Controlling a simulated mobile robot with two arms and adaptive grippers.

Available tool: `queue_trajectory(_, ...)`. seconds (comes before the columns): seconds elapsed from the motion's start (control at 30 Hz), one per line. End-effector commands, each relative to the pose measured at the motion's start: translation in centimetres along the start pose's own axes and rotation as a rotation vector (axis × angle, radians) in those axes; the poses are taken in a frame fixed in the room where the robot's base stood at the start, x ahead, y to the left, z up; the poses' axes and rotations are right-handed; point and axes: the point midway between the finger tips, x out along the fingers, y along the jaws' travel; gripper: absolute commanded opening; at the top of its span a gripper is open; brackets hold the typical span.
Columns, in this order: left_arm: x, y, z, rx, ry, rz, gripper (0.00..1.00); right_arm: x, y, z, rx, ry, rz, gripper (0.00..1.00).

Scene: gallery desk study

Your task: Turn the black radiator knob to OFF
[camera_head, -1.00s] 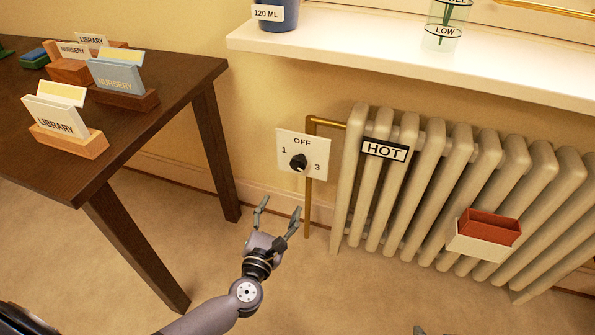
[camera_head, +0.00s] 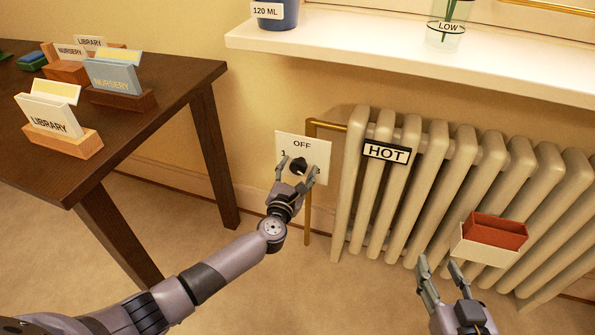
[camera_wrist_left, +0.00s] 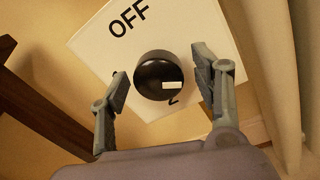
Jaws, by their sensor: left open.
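The black radiator knob (camera_head: 298,164) sits on a white wall plate (camera_head: 318,150) with OFF at the top. In the left wrist view the knob (camera_wrist_left: 152,72) shows a white mark on its lower right side, away from OFF, with a 2 partly visible below. My left gripper (camera_head: 297,170) is at the plate, open, with one finger on either side of the knob. In the wrist view its fingers (camera_wrist_left: 162,80) appear apart from the knob. The right finger hides part of the plate. My right gripper (camera_head: 440,266) is open and empty in front of the radiator.
A ribbed radiator (camera_head: 435,185) with a HOT sign (camera_head: 387,152) stands right of the plate, with a brass pipe (camera_head: 308,210) between. A red and cream box (camera_head: 490,238) hangs on it. A dark table (camera_head: 120,135) stands left. A white sill (camera_head: 400,55) runs above.

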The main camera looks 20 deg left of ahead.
Motion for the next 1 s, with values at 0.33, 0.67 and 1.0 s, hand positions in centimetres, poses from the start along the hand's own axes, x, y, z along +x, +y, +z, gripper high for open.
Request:
queue_trajectory(0.33, 0.31, 0.0, 0.02, 0.0, 0.0, 0.0, 0.59, 0.06, -0.07, -0.47, 0.0, 0.024, -0.001, 0.4)
queue_trajectory(0.67, 0.29, 0.02, 0.01, 0.0, 0.0, 0.0, 0.38, 0.06, -0.05, -0.45, 0.0, 0.023, -0.001, 0.4)
queue_trajectory(1.0, 0.29, 0.03, 0.0, 0.0, 0.0, 0.001, 0.15, 0.07, -0.05, -0.43, 0.0, 0.022, -0.001, 0.4)
